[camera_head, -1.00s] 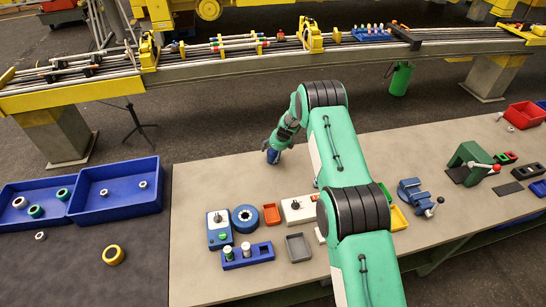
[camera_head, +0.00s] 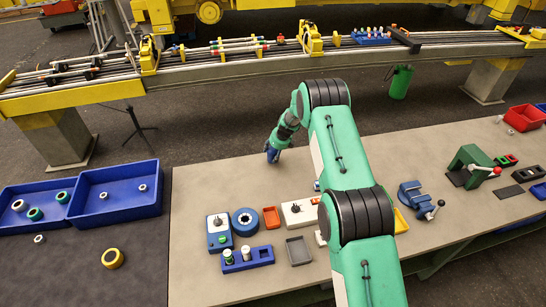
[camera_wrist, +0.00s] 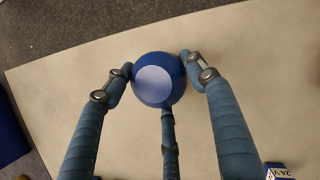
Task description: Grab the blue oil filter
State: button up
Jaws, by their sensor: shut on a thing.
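The blue oil filter (camera_wrist: 158,78) is a rounded blue body with a paler round end, seen end-on in the wrist view. My gripper's fingers close around it, one on the left, one on the right and one from below in the picture. In the head view my gripper (camera_head: 272,152) points down over the far part of the bench, and only a small blue bit of the filter shows there. I cannot tell whether the filter touches the bench top.
The grey-beige bench (camera_head: 225,180) is clear around my gripper. Nearer stand a blue ring-shaped part (camera_head: 245,222), a red tray (camera_head: 271,217), a grey tray (camera_head: 298,250) and a blue holder (camera_head: 247,258). A blue vise (camera_head: 412,194) stands right of my arm. Blue bins (camera_head: 117,190) lie left.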

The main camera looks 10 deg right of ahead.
jog(key=shift+s+r, duration=0.2)
jog(key=shift+r, duration=0.3)
jog(key=s+r+b, duration=0.1)
jog(key=s+b, duration=0.1)
jog(key=s, duration=1.3)
jog(key=shift+s+a+r, duration=0.2)
jog(key=shift+s+a, duration=0.05)
jog(key=shift+s, duration=0.05)
